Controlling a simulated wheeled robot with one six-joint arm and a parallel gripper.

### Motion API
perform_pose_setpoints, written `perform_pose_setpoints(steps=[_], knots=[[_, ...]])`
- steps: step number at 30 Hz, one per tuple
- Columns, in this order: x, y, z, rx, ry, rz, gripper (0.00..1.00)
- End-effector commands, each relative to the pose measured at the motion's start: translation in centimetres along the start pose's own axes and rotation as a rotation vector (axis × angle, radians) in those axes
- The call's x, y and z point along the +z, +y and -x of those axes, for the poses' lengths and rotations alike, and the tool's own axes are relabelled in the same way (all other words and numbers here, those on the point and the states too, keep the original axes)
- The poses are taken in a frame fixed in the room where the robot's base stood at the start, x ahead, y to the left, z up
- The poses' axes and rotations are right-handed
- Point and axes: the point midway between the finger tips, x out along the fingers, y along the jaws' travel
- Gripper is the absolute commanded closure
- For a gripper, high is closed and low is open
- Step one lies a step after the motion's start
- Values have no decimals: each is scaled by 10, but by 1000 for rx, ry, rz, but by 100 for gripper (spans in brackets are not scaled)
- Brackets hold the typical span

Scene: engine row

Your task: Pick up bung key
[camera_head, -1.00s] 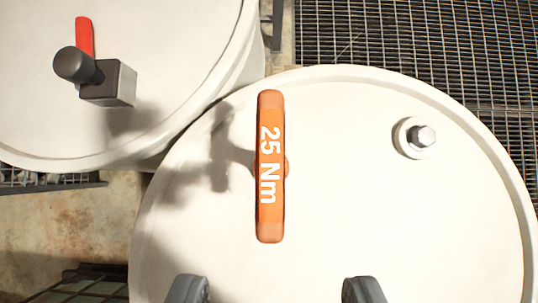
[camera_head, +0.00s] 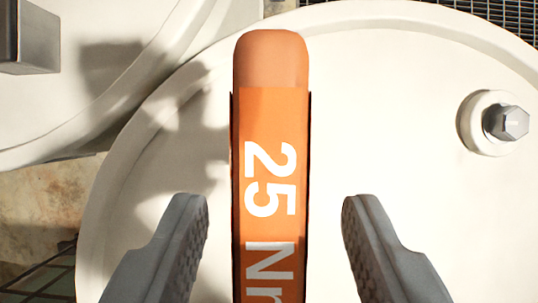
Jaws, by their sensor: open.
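The bung key shows as an orange T-handle (camera_head: 270,150) marked "25 N…", with the rest of the lettering cut off at the lower edge. It stands over the white lid of a drum (camera_head: 400,120) and runs up and down the picture. My gripper (camera_head: 275,210) is open. One grey finger is to the left of the handle and one to the right, with a gap on both sides. The handle's lower end and the key's shaft are out of view or hidden beneath it.
A hex-headed bung (camera_head: 505,122) sits in a raised ring at the right of the lid. A second white drum (camera_head: 90,110) stands at the upper left, with a dark grey block (camera_head: 28,38) on it. Metal grating (camera_head: 500,12) lies behind at the upper right.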

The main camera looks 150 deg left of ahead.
Motion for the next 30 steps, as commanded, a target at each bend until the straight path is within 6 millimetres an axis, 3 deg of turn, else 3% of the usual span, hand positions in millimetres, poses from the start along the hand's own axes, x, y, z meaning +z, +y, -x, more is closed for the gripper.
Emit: perform_pose_setpoints(steps=[7,15,22,30], knots=[[-1,-1,-34,2,-2,0,54],[-2,-2,-39,0,0,0,54],[-2,-2,-39,0,-1,0,97],[-2,-2,-38,0,0,0,100]])
